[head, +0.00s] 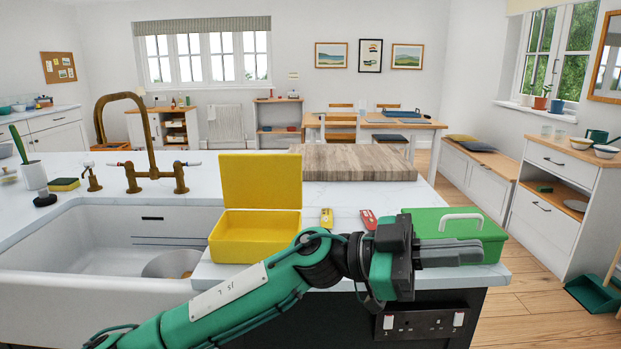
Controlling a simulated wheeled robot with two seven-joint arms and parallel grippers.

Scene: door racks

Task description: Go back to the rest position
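My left gripper (484,252) is at the end of my green arm, which reaches in from the lower left. Its grey fingers point right and lie together, with nothing seen between them. It is in front of the green box (480,228) with a white handle, overlapping its front in the picture; I cannot tell if they touch. The yellow box (238,240) stands left of it on the counter, its lid raised. My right gripper is not in view.
A small yellow item (327,218) and a red item (368,219) lie between the boxes. A wooden board (352,162) lies behind them. The white sink (90,270) with a brass tap (150,150) is at left. Wooden floor (535,285) is open at right.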

